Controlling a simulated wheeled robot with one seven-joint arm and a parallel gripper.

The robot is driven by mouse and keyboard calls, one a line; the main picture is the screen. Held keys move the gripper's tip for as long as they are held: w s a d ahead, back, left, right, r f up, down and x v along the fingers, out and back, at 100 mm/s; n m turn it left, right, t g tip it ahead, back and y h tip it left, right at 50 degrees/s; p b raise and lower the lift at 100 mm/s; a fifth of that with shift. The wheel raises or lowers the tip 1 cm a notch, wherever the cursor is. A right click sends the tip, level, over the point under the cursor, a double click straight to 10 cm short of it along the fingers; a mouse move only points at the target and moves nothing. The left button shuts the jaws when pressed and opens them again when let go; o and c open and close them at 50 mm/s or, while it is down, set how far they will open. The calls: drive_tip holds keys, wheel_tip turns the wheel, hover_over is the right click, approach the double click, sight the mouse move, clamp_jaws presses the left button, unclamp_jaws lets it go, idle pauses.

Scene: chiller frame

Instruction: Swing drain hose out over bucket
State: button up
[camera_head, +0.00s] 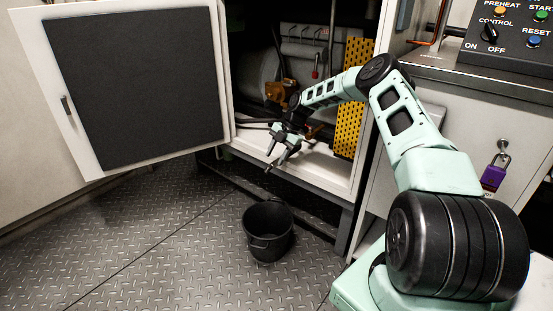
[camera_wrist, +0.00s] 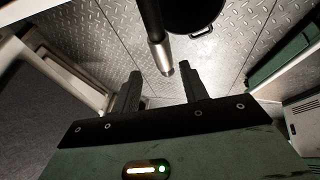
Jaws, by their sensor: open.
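The drain hose (camera_wrist: 150,22) is a black tube with a bright metal end (camera_wrist: 160,55) in the wrist view. It comes down from the top edge, and its tip appears between my two fingertips; I cannot tell whether it is at their depth. My gripper (camera_wrist: 159,72) is open, with a finger on each side of the hose tip. In the head view my gripper (camera_head: 275,158) is at the cabinet's front lower edge, above and behind the bucket. The black bucket (camera_head: 268,232) stands upright on the floor. Its rim also shows in the wrist view (camera_wrist: 205,31). The hose is hard to separate from my gripper in the head view.
The open cabinet door (camera_head: 135,80) swings out at the left. A yellow perforated panel (camera_head: 354,98) and the cabinet's right post flank my arm. A control panel (camera_head: 508,38) and purple padlock (camera_head: 493,174) are at the right. The tread-plate floor (camera_head: 170,250) left of the bucket is clear.

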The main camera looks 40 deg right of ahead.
wheel_tip(320, 180, up, 8)
drive_tip(key=p, duration=0.1)
drive_tip(key=shift+f+p, duration=0.25)
drive_tip(key=shift+p, duration=0.15)
drive_tip(key=s+a+r+m+g, duration=0.1)
drive_tip(key=a+r, duration=0.3)
drive_tip(key=a, duration=0.6)
drive_tip(key=s+a+r+g, duration=0.1)
drive_tip(key=a+r, duration=0.2)
drive_tip(key=a, duration=0.7)
drive_tip(key=s+a+r+m+h, duration=0.1)
drive_tip(key=s+a+r, duration=0.1)
drive_tip(key=s+a, duration=0.4)
drive_tip(key=s+a+r+m+h, duration=0.1)
drive_tip(key=s+a+r+m, duration=0.2)
drive_tip(key=a, duration=0.6)
drive_tip(key=s+a+r+m+h, duration=0.1)
drive_tip(key=s+a, duration=0.3)
drive_tip(key=s, duration=0.4)
drive_tip(key=s+a+r+m+h, duration=0.1)
drive_tip(key=s+a+r, duration=0.15)
drive_tip(key=s, duration=0.45)
drive_tip(key=s+m, duration=0.6)
drive_tip(key=s, duration=1.1)
wheel_tip(320, 180, up, 30)
drive_tip(key=p, duration=3)
drive_tip(key=shift+w+r, duration=0.15)
drive_tip(key=shift+w, duration=0.1)
